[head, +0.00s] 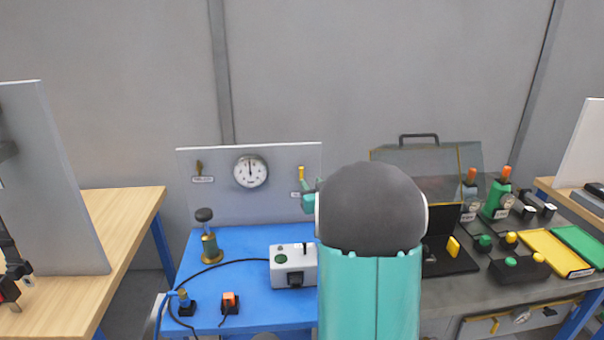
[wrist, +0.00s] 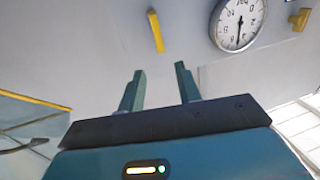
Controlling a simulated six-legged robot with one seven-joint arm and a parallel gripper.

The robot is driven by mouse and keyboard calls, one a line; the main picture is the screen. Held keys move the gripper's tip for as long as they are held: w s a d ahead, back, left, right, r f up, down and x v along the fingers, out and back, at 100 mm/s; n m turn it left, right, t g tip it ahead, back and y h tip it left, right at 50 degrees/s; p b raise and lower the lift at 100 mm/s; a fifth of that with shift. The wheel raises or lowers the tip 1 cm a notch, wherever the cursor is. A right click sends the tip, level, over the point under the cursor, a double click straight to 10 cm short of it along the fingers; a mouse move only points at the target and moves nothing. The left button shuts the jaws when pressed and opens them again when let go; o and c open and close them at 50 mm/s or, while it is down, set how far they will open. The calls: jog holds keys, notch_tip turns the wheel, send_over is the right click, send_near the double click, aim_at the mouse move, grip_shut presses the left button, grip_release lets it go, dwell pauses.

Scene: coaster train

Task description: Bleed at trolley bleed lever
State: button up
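A yellow lever (head: 302,173) is on the right side of the trolley's upright grey panel (head: 225,205), with a label partly hidden below it. In the wrist view the yellow lever (wrist: 156,31) stands beyond my fingertips, roughly in line with the gap between them. My gripper (wrist: 160,72) is open and empty, apart from the lever. In the head view my gripper (head: 309,200) is close to the lever, mostly hidden by my arm. A second, brass lever (head: 199,168) is at the panel's left, above a label too small to read; it also shows in the wrist view (wrist: 299,19).
A round gauge (head: 251,171) sits between the levers, needle upward. The blue trolley top (head: 235,270) carries a brass fitting with a dark knob (head: 207,236), a white box (head: 293,266) and a cable. A cluttered grey bench (head: 450,295) stands right, a wooden table (head: 125,205) left.

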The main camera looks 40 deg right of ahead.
aim_at(302, 169)
jog(key=x, duration=0.8)
jog(key=shift+w+d, duration=0.1)
jog(key=shift+w, duration=0.05)
jog(key=shift+c, duration=0.4)
grip_shut()
